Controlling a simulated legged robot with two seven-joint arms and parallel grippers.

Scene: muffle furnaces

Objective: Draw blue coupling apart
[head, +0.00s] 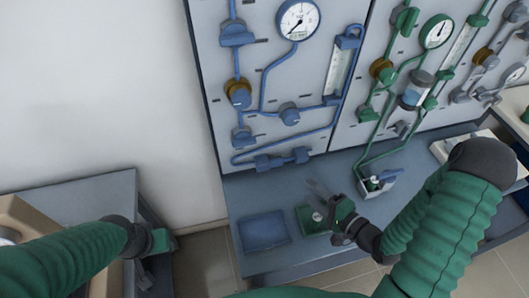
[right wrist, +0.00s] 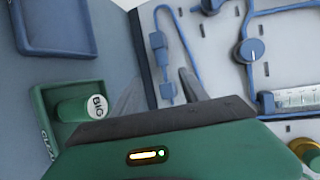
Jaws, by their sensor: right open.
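The blue coupling (head: 268,162) sits low on the blue piping panel, with a second blue piece (head: 301,155) to its right on the same line. In the right wrist view blue fittings (right wrist: 158,44) show on the panel beyond the fingers. My right gripper (head: 313,198) is open and empty. It is below and right of the coupling, over the bench near the green tray, and not touching the coupling. Its fingers (right wrist: 160,92) show apart in the right wrist view. My left gripper (head: 158,255) is at the lower left, away from the panel; its jaws are unclear.
An empty blue tray (head: 264,230) and a green tray (head: 305,222) lie on the bench. A green cylinder (right wrist: 75,110) marked BIG is in the green tray. Gauges and green pipes fill the panels.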

